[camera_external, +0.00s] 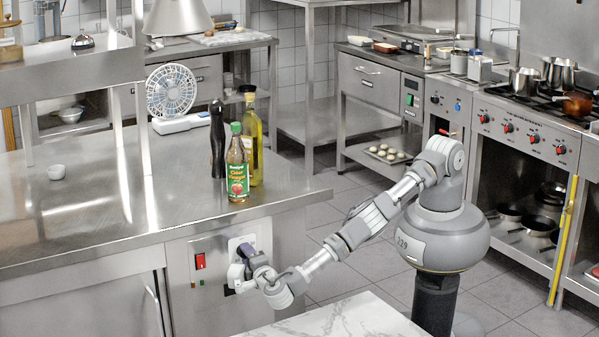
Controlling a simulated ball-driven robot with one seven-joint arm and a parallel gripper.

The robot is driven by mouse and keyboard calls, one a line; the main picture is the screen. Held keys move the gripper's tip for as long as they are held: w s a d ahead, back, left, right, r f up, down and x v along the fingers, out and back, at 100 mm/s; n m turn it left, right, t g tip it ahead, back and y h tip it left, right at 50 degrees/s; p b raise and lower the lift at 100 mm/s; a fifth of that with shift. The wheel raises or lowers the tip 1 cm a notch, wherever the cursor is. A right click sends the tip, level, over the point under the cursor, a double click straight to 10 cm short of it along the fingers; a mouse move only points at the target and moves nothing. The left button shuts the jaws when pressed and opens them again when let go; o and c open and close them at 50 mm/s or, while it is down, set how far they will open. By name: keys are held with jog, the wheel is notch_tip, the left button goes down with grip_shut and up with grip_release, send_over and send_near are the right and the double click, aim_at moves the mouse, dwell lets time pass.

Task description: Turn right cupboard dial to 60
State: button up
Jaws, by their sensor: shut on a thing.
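The right cupboard dial (237,244) is on a grey panel in the front face of the steel counter. Only part of its pale plate shows, because my gripper covers most of it. My gripper (242,262) is at the panel and is shut on the dial. My arm reaches to it from the right, with the wrist low in front of the panel. The dial's marks are too small and too covered to read.
A red switch (200,261) is left of the dial on the same panel. A cider vinegar bottle (237,170), an oil bottle (252,135) and a dark pepper mill (217,140) stand on the counter above. A marble top (350,318) is close below the arm.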

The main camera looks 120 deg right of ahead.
jog(key=o, duration=1)
jog(key=shift+f, duration=0.1)
jog(key=shift+o, duration=0.2)
jog(key=shift+r, duration=0.2)
notch_tip(320, 180, up, 4)
jog(key=p, duration=0.4)
jog(key=shift+r, duration=0.15)
jog(key=s+p, duration=0.3)
jog(key=p, duration=0.2)
jog(key=s+a+r+p, duration=0.1)
jog(key=s+p, duration=0.1)
jog(key=shift+s+a+p, duration=0.1)
jog(key=shift+s+p, duration=0.2)
jog(key=shift+s, duration=0.05)
jog(key=s+a+p, duration=0.1)
jog(key=s+p, duration=0.3)
jog(key=s, duration=0.6)
jog(key=shift+a+f, duration=0.3)
jog(key=shift+f, duration=0.05)
